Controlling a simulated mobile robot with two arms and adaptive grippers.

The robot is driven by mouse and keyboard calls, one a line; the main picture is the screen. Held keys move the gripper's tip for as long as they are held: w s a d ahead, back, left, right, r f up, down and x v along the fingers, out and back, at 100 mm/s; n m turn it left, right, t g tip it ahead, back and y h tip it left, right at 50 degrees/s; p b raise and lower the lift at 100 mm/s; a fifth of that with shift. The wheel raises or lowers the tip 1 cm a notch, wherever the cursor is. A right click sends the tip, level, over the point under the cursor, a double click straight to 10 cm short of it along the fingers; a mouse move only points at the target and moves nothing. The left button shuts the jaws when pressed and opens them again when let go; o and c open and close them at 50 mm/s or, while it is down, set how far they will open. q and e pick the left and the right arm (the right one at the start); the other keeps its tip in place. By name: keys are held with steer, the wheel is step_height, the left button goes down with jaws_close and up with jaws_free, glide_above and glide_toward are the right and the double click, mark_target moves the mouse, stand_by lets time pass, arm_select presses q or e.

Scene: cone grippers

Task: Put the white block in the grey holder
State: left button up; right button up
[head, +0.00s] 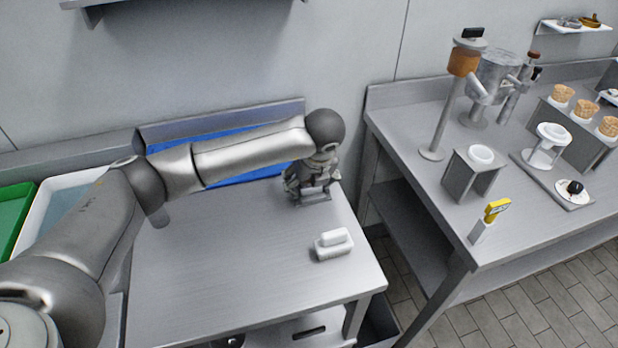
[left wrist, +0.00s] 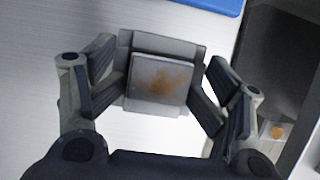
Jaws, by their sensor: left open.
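A white block (head: 333,243) lies on the front right part of the near steel table and looks like two stacked white pieces. My left gripper (head: 313,190) is over the back right part of this table, behind the white block and apart from it. In the left wrist view, the open fingers (left wrist: 160,95) stand on either side of a grey holder (left wrist: 128,62). A pale square piece with a brown stain (left wrist: 160,82) shows on the holder; I cannot tell whether it is part of it. My right gripper is not in view.
A blue tray (head: 230,150) lies along the table's back edge, and a white bin (head: 65,200) and green bin (head: 14,215) stand at left. The table's middle is clear. A floor gap separates it from the right counter (head: 415,150), which holds stands and cones.

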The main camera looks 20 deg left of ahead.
arm_select(q)
steer(key=shift+s+d+f, duration=0.15)
steer(key=shift+s+f, duration=0.05)
steer(key=shift+s, duration=0.1)
steer(key=shift+r+p, duration=0.4)
steer(key=shift+w+r+p, duration=0.1)
steer(key=shift+r+p, duration=0.25)
steer(key=shift+p, duration=0.05)
steer(key=b+v, duration=0.3)
steer(key=v, duration=0.9)
steer(key=shift+w+r, duration=0.15)
